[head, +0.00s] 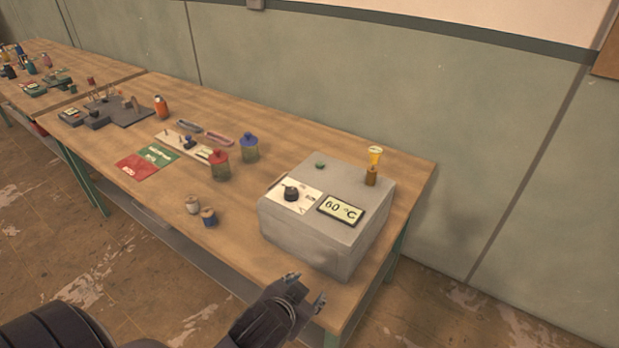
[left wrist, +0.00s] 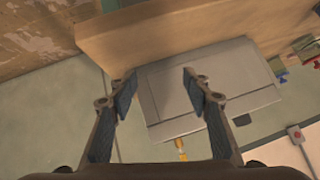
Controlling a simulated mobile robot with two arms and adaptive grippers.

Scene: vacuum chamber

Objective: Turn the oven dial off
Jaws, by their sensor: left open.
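The oven is a grey box (head: 310,232) at the right end of the wooden table. On its top is a black dial (head: 291,194) on a white plate (head: 309,200). Beside the dial, a display (head: 341,209) reads 60 °C. My left gripper (head: 306,294) is in front of and below the oven, at the table's front edge, apart from the dial. In the left wrist view its two fingers (left wrist: 159,78) are spread and empty, with the grey oven (left wrist: 235,68) beyond them. The dial is not recognisable there. My right gripper is not in view.
Left of the oven are a red-capped jar (head: 220,168), a blue-capped jar (head: 249,150) and two small spools (head: 208,217). The table's front strip is mostly clear.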

